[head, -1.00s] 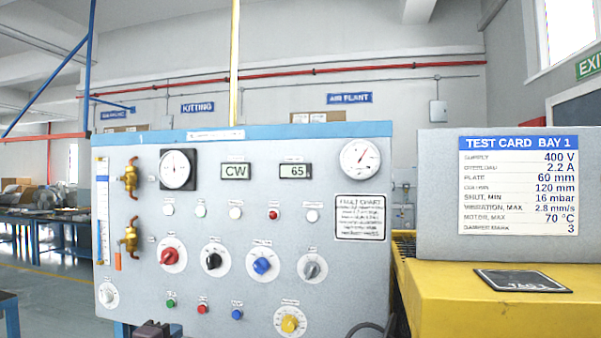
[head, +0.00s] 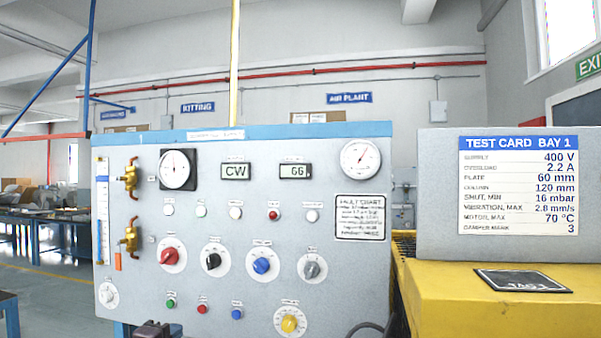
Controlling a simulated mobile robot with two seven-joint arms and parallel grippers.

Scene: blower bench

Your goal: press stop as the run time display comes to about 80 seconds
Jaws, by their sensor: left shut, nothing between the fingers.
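The display (head: 295,171) on the upper part of the grey control panel (head: 130,275) reads 66. A second display (head: 235,171) to its left reads CW. Low on the panel are a green button (head: 171,304), a red button (head: 202,309) and a blue button (head: 237,314); their small labels are too blurred to read. My left gripper (head: 157,329) shows only in part at the bottom edge, below and left of the green button. It is shut and empty, apart from the buttons in the picture. My right gripper is not in view.
Two brass valves (head: 130,240) stick out at the panel's left. Several knobs, among them a yellow one (head: 289,323), stand around the buttons. A yellow housing (head: 480,305) with a test card (head: 518,185) above it stands at right.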

